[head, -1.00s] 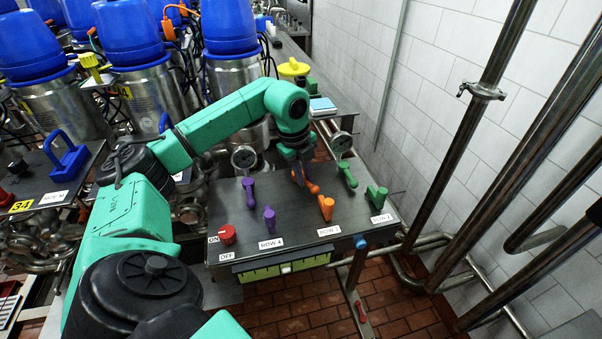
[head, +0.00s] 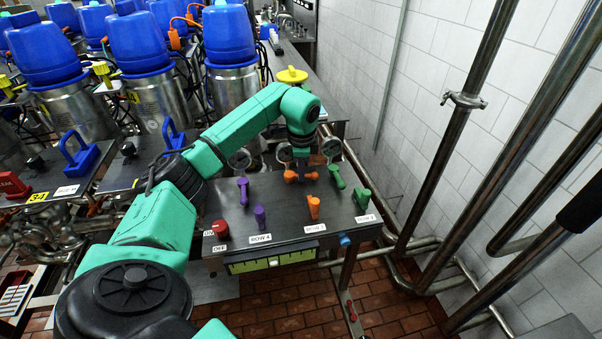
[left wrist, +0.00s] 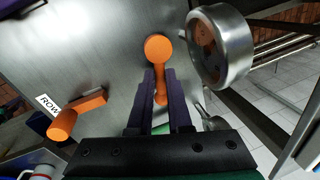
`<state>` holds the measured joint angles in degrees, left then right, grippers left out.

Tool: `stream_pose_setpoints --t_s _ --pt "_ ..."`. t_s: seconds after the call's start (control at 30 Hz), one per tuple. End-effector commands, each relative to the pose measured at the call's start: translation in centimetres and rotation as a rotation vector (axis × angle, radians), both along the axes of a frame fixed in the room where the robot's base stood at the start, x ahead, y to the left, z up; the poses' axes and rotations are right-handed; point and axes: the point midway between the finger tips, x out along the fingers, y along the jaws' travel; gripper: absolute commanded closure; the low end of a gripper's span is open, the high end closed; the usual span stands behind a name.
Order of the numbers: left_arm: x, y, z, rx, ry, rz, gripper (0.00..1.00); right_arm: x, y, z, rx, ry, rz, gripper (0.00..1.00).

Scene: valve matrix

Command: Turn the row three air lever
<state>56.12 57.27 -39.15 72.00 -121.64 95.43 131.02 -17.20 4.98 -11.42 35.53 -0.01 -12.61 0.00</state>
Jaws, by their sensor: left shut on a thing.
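The back orange lever (head: 309,176) on the grey panel (head: 290,222) lies sideways in the head view. My left gripper (head: 301,168) is over it and hides part of it. In the left wrist view, the orange lever (left wrist: 158,48) shows its round end, and its arm runs between the two dark fingers of my left gripper (left wrist: 160,90), which is shut on it. A front orange lever (head: 313,207) stands at the panel's front edge, above a small ROW label whose number is hard to read. My right gripper is not in view.
Purple levers (head: 260,216) stand left of the orange ones and green levers (head: 362,200) right. Round gauges (head: 331,147) stand along the panel's back edge, one close beside my left gripper in the wrist view. A red knob (head: 220,228) sits at the front left. Pipes line the right wall.

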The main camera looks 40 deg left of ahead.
Motion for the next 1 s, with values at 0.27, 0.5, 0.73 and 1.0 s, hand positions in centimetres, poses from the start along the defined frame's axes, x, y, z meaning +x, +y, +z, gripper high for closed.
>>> stream_pose_setpoints --t_s 0.27,0.5,0.73,1.0 --pt "0.68 0.25 0.29 -0.004 -0.009 0.165 1.00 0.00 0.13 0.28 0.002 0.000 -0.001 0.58" --pt "0.85 0.41 0.26 -0.004 -0.010 0.231 1.00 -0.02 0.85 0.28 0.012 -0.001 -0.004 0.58" --pt "0.87 0.46 0.25 -0.003 -0.010 0.244 1.00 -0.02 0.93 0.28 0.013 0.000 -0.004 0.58" --pt "0.88 0.48 0.27 -0.003 -0.010 0.243 0.72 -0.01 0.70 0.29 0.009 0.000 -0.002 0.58"
